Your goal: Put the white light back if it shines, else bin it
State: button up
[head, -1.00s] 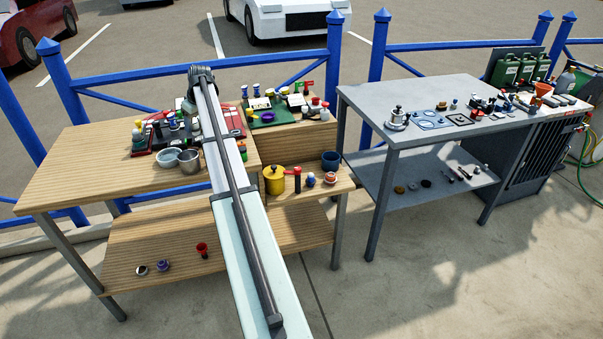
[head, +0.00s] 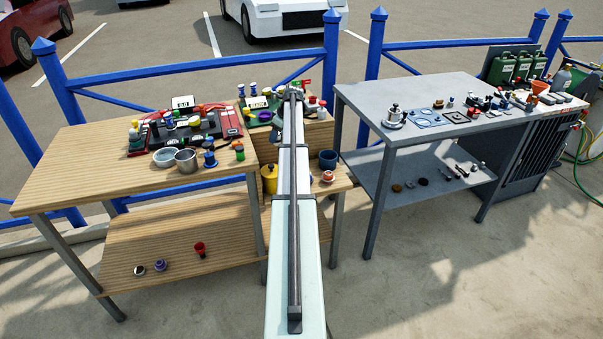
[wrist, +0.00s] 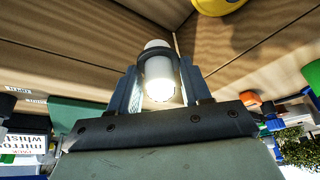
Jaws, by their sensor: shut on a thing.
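The white light (wrist: 158,62) is a short white cylinder with a dark band, seen in the wrist view between the two fingers of my gripper (wrist: 162,85). My gripper is shut on it. Its end nearer the camera is bright and whitish, with a glow, so it appears to shine. In the head view my arm's end is over the right part of the wooden bench (head: 85,160), and my arm hides the fingers and the light. I cannot tell which container is the bin; a dark blue pot (head: 328,161) stands on the lower right shelf.
A red-and-black case (head: 185,132) with small items lies left of my arm, beside metal bowls (head: 186,160). A green tray (head: 255,113) is partly behind my arm. A yellow pot (head: 268,178) stands on the lower shelf. A grey bench (head: 440,100) with parts is at right.

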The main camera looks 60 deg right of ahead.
jog(key=s+d+f, duration=0.5)
jog(key=s+f, duration=0.1)
jog(key=s, duration=0.3)
jog(key=shift+w+d+f, duration=0.1)
jog(key=shift+f, duration=2.2)
jog(key=shift+w+d+f, duration=0.1)
jog(key=shift+f, duration=2.2)
jog(key=shift+f, duration=0.15)
jog(key=o, duration=1.1)
jog(key=shift+c, duration=0.2)
jog(key=v, duration=1.2)
jog(key=shift+a, duration=0.15)
